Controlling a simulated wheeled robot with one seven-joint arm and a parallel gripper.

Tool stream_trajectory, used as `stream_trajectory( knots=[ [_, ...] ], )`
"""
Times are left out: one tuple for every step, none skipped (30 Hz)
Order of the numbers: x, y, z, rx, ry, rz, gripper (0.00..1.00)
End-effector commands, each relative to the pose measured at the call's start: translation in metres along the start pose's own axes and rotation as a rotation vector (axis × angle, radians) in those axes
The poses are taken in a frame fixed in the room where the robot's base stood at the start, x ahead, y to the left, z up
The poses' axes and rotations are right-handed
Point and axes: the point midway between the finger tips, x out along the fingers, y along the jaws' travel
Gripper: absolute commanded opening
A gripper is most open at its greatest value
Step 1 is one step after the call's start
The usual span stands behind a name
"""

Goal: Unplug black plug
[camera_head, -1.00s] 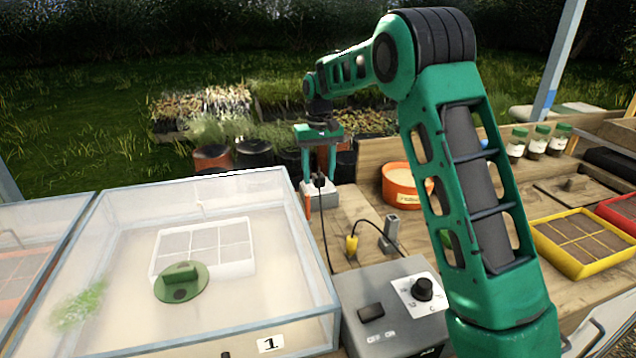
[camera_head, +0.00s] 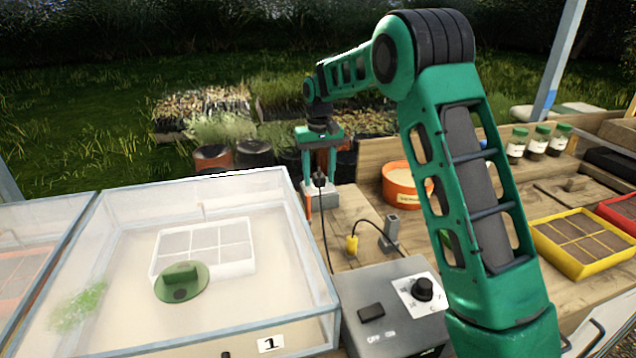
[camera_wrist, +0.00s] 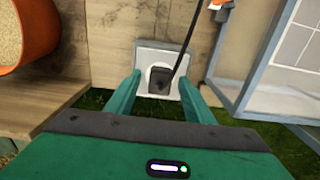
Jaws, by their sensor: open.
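The black plug (camera_wrist: 159,79) sits in a pale grey socket box (camera_wrist: 148,57) in the wrist view, with its dark cord running up and to the right. My gripper (camera_wrist: 160,88) is open, with one green finger on each side of the plug. I cannot tell whether the fingers touch it. In the head view my gripper (camera_head: 320,181) points down over the socket box (camera_head: 322,206). The black plug (camera_head: 319,180) shows between the fingers there, and its cord hangs down toward the grey control box (camera_head: 388,306).
A clear-lidded propagator (camera_head: 120,285) stands left of the socket. An orange pot (camera_head: 400,181) is to the right. An orange-and-white item (camera_wrist: 220,5) lies near the cord.

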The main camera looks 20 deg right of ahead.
Motion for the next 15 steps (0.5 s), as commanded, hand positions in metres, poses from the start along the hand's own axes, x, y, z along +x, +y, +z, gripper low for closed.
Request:
stream_trajectory(
  knots=[
    [0.0000, 0.0001, 0.0000, 0.000, 0.000, 0.000, 0.48],
    [0.0000, 0.0001, 0.0000, 0.000, 0.000, 0.000, 0.48],
    [0.0000, 0.0001, 0.0000, 0.000, 0.000, 0.000, 0.48],
    [-0.0001, 0.0001, 0.0000, 0.000, 0.000, 0.000, 0.48],
    [0.0000, 0.0001, 0.0001, 0.000, 0.000, 0.000, 0.48],
    [0.0000, 0.0001, 0.0001, 0.000, 0.000, 0.000, 0.48],
    [0.0000, 0.0002, 0.0001, 0.000, 0.000, 0.000, 0.48],
    [0.0000, 0.0002, 0.0001, 0.000, 0.000, 0.000, 0.48],
    [0.0000, 0.0002, 0.0001, 0.000, 0.000, 0.000, 0.44],
    [0.0000, 0.0003, 0.0000, 0.000, 0.000, 0.000, 0.36],
    [0.0000, 0.0003, 0.0000, 0.000, 0.000, 0.000, 0.29],
    [0.0000, 0.0003, 0.0000, 0.000, 0.000, 0.000, 0.20],
    [0.0000, 0.0004, 0.0000, 0.000, 0.000, 0.000, 0.13],
    [0.0000, 0.0004, 0.0000, 0.000, 0.000, 0.000, 0.05],
    [0.0000, 0.0004, 0.0000, 0.000, 0.000, 0.000, 0.00]
  ],
)
